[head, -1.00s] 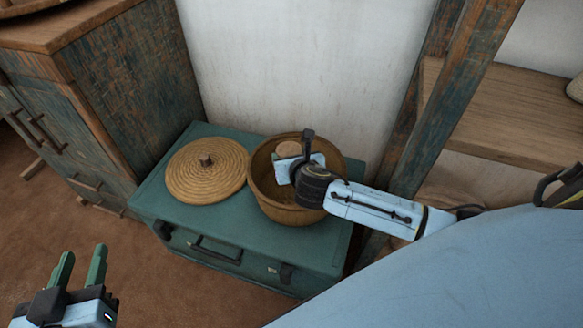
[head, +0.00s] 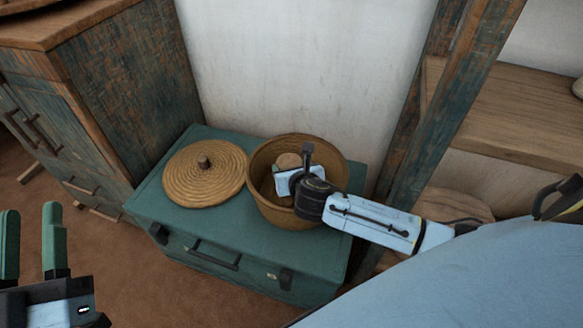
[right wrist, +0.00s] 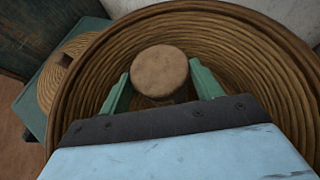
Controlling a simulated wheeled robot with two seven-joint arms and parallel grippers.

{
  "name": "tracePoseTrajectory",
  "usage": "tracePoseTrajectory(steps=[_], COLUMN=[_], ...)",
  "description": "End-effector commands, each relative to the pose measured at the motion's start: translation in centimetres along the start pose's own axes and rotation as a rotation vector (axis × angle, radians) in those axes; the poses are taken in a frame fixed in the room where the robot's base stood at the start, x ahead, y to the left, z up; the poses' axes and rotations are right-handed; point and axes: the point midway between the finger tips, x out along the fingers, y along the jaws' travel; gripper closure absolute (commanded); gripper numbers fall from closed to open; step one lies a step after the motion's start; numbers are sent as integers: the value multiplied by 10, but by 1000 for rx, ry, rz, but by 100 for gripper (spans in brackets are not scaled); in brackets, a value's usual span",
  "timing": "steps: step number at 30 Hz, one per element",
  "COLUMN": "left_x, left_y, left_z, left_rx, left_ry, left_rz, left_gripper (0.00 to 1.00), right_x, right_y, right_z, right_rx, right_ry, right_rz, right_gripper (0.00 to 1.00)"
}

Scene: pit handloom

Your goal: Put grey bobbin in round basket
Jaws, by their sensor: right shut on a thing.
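The round basket (head: 262,203), a brown coiled bowl, stands uncovered on a green case. In the right wrist view its ribbed wall (right wrist: 245,50) surrounds my fingers. My right gripper (right wrist: 157,78) is inside the basket's mouth, shut on the bobbin, whose round tan end (right wrist: 160,70) faces up between the two green fingers. The bobbin's end also shows in the head view (head: 288,160). Its grey winding and lower end are hidden, so I cannot tell whether it touches the basket floor. My left gripper (head: 31,210) is empty, its green fingers apart, at the lower left.
The basket's round lid (head: 190,178) with a knob lies on the green case (head: 190,225), left of the basket. A worn wooden cabinet (head: 125,95) stands at left. A wooden post (head: 437,110) and shelf (head: 530,115) are at right. The white wall is close behind.

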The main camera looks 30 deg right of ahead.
Motion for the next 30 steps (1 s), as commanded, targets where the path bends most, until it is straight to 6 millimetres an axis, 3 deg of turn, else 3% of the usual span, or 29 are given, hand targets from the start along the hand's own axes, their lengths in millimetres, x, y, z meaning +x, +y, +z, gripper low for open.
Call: tracePoseTrajectory(steps=[5,6,10,22,30], left_x=[0,0,0,1,-7], left_y=[0,0,0,0,-9], left_z=[0,0,0,1,40], left_rx=[0,0,0,1,13], left_ry=[-1,-1,-1,-11,-264], left_rz=[0,0,0,-1,-20], left_gripper=[64,64,64,64,64], right_x=[1,1,1,-2,-22], right_y=[0,0,0,0,0], right_z=[-2,-2,-2,0,2], right_rx=[0,0,0,-1,-2], right_ry=[0,0,0,1,0], right_rz=[0,0,0,0,0], right_gripper=[61,31,14,14,14])
